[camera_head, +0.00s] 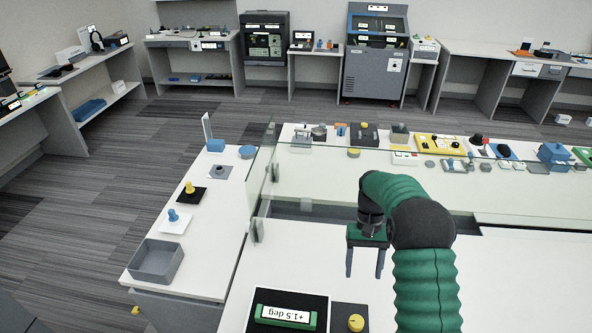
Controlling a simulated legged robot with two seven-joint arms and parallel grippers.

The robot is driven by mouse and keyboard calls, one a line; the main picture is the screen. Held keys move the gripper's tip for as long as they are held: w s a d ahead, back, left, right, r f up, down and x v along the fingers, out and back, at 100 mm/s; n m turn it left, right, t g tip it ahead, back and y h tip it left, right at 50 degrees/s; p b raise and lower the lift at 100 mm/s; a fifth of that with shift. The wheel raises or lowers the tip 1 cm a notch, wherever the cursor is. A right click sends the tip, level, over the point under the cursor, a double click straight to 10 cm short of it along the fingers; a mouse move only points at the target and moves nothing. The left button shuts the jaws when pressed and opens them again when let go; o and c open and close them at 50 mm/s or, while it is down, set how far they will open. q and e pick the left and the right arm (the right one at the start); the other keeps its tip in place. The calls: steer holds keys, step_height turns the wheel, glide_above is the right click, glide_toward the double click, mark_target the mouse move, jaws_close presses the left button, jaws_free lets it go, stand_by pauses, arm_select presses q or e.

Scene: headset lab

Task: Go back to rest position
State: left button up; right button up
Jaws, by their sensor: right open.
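My right gripper (365,262) hangs on its green arm over the white table (300,262), right of the middle of the head view. Its two dark fingers point down and stand apart, with nothing between them. I cannot tell how high above the table they are. My left gripper is out of view.
A clear panel (330,172) runs across the table behind my arm. In front are a black tray with a +1.5 deg display (285,314) and a yellow knob (355,322). A grey bin (156,261) and small knobs stand on the left table wing. Bare tabletop surrounds the gripper.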

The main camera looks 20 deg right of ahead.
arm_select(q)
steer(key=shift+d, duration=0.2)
arm_select(e)
steer(key=s+a+r+n+t+h, duration=0.1)
steer(key=s+a+n+t, duration=0.1)
steer(key=s+a, duration=0.3)
steer(key=s+a+r+n+t+h, duration=0.1)
steer(key=s+a+r+n+t, duration=0.1)
steer(key=s+a, duration=0.4)
steer(key=a+n+t, duration=0.1)
steer(key=a+t, duration=0.1)
steer(key=a, duration=0.3)
steer(key=shift+a+t, duration=0.3)
steer(key=shift+a, duration=0.05)
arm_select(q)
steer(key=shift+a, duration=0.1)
arm_select(e)
steer(key=shift+s+a, duration=0.1)
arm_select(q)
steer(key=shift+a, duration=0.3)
arm_select(e)
steer(key=shift+a, duration=0.3)
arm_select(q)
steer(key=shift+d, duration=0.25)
arm_select(e)
steer(key=shift+d, duration=0.25)
